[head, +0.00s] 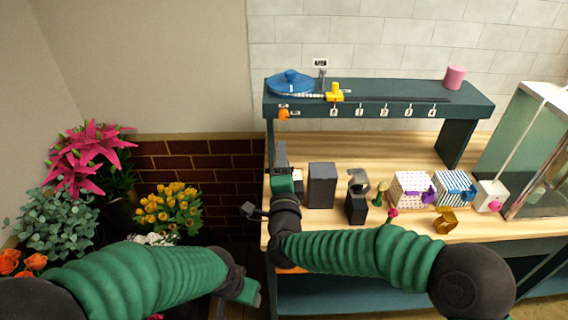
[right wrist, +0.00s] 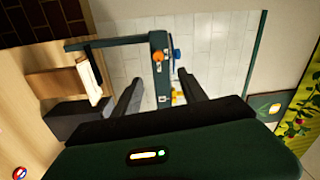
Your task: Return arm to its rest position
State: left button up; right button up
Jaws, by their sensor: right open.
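My right arm comes in from the right in the head view, and its gripper (head: 281,158) is raised at the left end of the wooden table (head: 400,150). In the right wrist view, the two dark fingers of this gripper (right wrist: 160,88) stand apart with nothing between them. My left arm comes in from the left at the bottom of the head view. Its gripper (head: 248,292) is low, near the front left corner of the table, and its fingers cannot be made out.
A dark box (head: 321,186), a black stand (head: 357,206), a dotted box (head: 410,188) and a striped box (head: 453,187) stand right of my right gripper. A dark shelf (head: 380,90) spans behind. Flowers (head: 168,210) stand at left. A glass case (head: 530,150) is at right.

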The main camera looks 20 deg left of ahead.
jog(key=s+d+f+n+g+h, duration=0.1)
jog(key=s+d+f+n+g, duration=0.3)
jog(key=d+f+n, duration=0.35)
jog(key=s+d+f+n+g, duration=0.3)
jog(key=d+f+n+g, duration=0.15)
jog(key=d+f, duration=0.45)
jog(key=s+d+f+g+h, duration=0.2)
jog(key=s+d+g, duration=0.1)
jog(key=s+d, duration=0.6)
jog(key=s+d+f+n+g+h, duration=0.1)
jog(key=s+d+g, duration=0.3)
jog(key=s+d, duration=0.6)
jog(key=shift+s+d+f+h, duration=0.2)
jog(key=shift+d+f+h, duration=0.35)
jog(key=shift+f+h, duration=0.2)
